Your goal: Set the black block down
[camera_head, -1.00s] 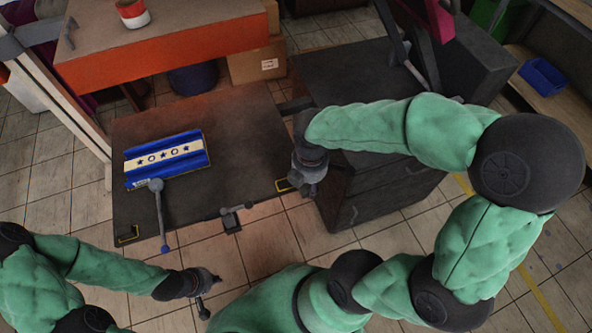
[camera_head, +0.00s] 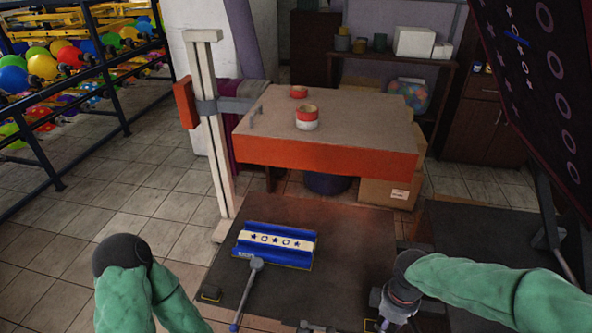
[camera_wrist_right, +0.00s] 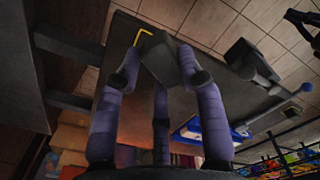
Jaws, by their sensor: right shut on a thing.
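My right gripper (camera_head: 388,312) is low over the right front part of the dark table (camera_head: 345,240) in the head view. In the right wrist view its fingers (camera_wrist_right: 161,76) are shut on a black block (camera_wrist_right: 166,58), held at the fingertips. The block lies close to a yellow corner mark (camera_wrist_right: 143,36) on the table. I cannot tell whether the block touches the table. In the head view the block is not clearly seen. My left gripper is out of view; only part of that arm shows at the bottom left.
A blue frame with a star-patterned white strip (camera_head: 275,244) lies on the table, with a grey lever (camera_head: 246,293) at its front. An orange-edged bench (camera_head: 325,158) with red-and-white rolls (camera_head: 307,118) stands behind. A dark small fixture (camera_wrist_right: 250,64) sits at the table's front edge.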

